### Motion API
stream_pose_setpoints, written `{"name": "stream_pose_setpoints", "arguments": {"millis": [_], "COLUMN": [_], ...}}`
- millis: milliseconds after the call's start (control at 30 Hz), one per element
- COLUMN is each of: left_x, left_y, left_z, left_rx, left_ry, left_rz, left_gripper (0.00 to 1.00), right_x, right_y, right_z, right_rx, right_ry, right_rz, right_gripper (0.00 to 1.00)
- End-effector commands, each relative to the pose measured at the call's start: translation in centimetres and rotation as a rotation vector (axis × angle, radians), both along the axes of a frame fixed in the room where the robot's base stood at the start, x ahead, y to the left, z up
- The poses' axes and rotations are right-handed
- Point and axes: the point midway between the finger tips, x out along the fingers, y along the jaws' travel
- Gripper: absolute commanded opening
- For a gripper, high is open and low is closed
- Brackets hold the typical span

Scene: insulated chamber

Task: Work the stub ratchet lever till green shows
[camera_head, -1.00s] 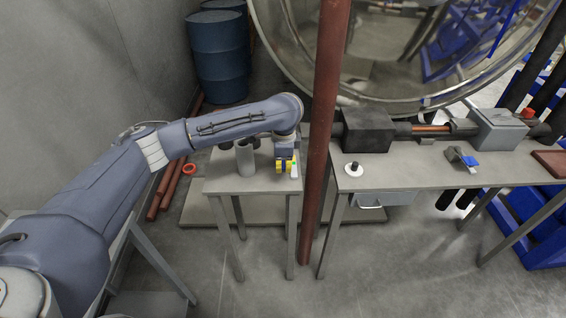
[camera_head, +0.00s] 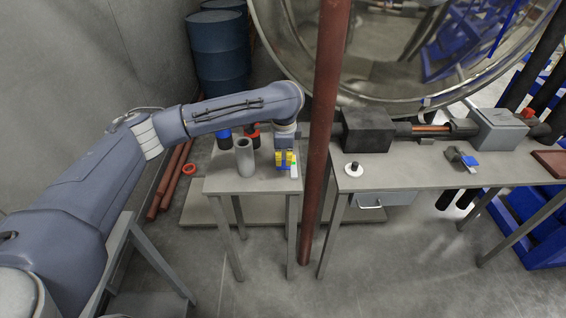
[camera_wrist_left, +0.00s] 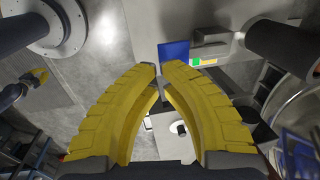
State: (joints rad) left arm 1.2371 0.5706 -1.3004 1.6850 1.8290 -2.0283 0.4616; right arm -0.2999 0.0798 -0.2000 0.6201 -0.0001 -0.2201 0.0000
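My left gripper (camera_head: 286,166) is at the right end of the small table, by the pole. In the left wrist view its yellow fingertips (camera_wrist_left: 159,68) are almost together, with nothing clearly seen between them. A blue pad (camera_wrist_left: 174,54), seemingly the stub lever's grip, lies right at the tips, partly behind the right finger; I cannot tell whether they touch. Beside it is a grey block (camera_wrist_left: 212,42) with a green patch (camera_wrist_left: 197,62) and a yellow strip.
A grey upright cylinder (camera_head: 245,158) stands on the small table (camera_head: 222,186), with blue and red-topped things behind it. A rusty pole (camera_head: 325,130) rises close right of my left gripper. The long table (camera_head: 400,178) holds a white knob piece (camera_head: 353,169) and a blue-tipped device (camera_head: 466,158).

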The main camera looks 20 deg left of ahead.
Motion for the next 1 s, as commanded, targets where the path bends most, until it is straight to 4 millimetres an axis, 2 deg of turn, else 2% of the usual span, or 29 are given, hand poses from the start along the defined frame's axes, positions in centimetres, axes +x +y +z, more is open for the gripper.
{"name": "stream_pose_setpoints", "arguments": {"millis": [433, 1000], "left_x": [-0.4, -0.5], "left_y": [-0.1, -0.2], "left_z": [3.3, 3.4], "left_rx": [0.001, -0.001], "left_ry": [0.000, 0.001], "left_rz": [-0.001, -0.002], "left_gripper": [0.00, 0.00], "right_x": [0.0, 0.0], "right_y": [0.0, 0.0], "right_z": [0.0, 0.0], "right_rx": [0.000, 0.000], "right_ry": [0.000, 0.000], "right_rz": [0.000, 0.000], "right_gripper": [0.00, 0.00]}}
